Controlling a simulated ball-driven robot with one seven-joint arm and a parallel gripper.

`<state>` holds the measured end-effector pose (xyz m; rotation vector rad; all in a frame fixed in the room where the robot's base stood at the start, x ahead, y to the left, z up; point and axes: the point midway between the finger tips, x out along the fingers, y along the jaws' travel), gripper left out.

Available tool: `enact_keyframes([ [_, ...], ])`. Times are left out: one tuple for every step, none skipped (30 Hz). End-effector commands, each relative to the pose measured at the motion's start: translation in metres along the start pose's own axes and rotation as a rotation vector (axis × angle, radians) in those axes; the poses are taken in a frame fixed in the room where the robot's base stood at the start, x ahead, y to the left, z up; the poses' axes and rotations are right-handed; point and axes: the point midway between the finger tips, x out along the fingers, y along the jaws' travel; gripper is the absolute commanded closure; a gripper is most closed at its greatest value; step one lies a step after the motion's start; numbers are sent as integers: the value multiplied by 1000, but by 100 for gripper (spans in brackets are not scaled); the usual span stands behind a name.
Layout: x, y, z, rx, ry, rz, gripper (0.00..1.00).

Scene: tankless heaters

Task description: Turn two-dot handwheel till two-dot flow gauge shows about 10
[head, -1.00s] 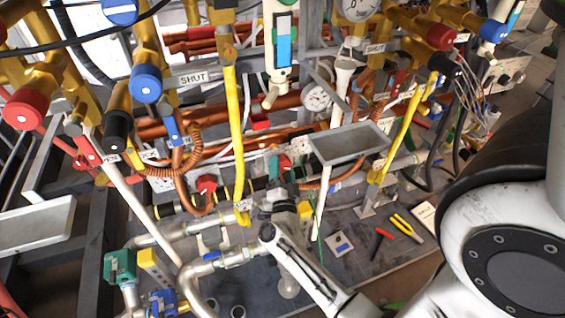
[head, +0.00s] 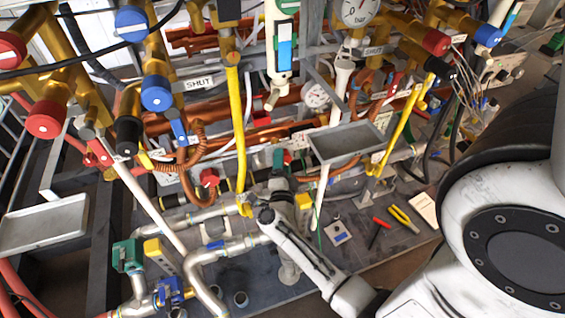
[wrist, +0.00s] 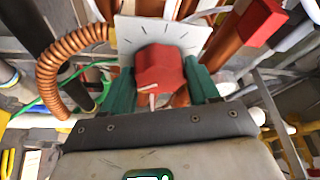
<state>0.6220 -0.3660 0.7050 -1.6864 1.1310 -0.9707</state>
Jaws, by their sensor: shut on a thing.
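My gripper (wrist: 163,84) has green fingers, one on each side of a red knob (wrist: 160,68), and is shut on it. The knob has a white pointer and sits before a white plate (wrist: 190,36) with black tick marks. In the head view my gripper (head: 282,160) is small, among pipes below the centre, and the knob is mostly hidden. A clear-fronted column with a blue fill (head: 285,52) hangs above; its scale is unreadable. A round dial (head: 316,93) stands to its lower right, its reading too small. I cannot make out any two-dot mark.
Copper and grey pipes crowd around my gripper. A yellow pipe (head: 238,140) stands to its left and a grey tray (head: 348,142) to its right. A coiled copper tube (wrist: 60,65) is close to my left finger. Pliers (head: 403,219) lie on the bench.

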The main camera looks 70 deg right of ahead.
Motion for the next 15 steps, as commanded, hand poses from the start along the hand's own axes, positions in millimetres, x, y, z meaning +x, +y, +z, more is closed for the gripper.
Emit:
enact_keyframes([
  [0, 1, 0, 0, 0, 1, 70],
  [0, 1, 0, 0, 0, 1, 70],
  [0, 1, 0, 0, 0, 1, 70],
  [0, 1, 0, 0, 0, 1, 70],
  [0, 1, 0, 0, 0, 1, 38],
  [0, 1, 0, 0, 0, 1, 34],
  [0, 1, 0, 0, 0, 1, 31],
  [0, 1, 0, -1, 0, 1, 28],
  [0, 1, 0, -1, 0, 1, 25],
  [0, 0, 0, -1, 0, 1, 22],
  [0, 0, 0, -1, 0, 1, 19],
  [0, 0, 0, -1, 0, 0, 15],
  [0, 0, 0, -1, 0, 0, 14],
  [0, 0, 0, -1, 0, 0, 14],
  [0, 0, 0, -1, 0, 0, 14],
])
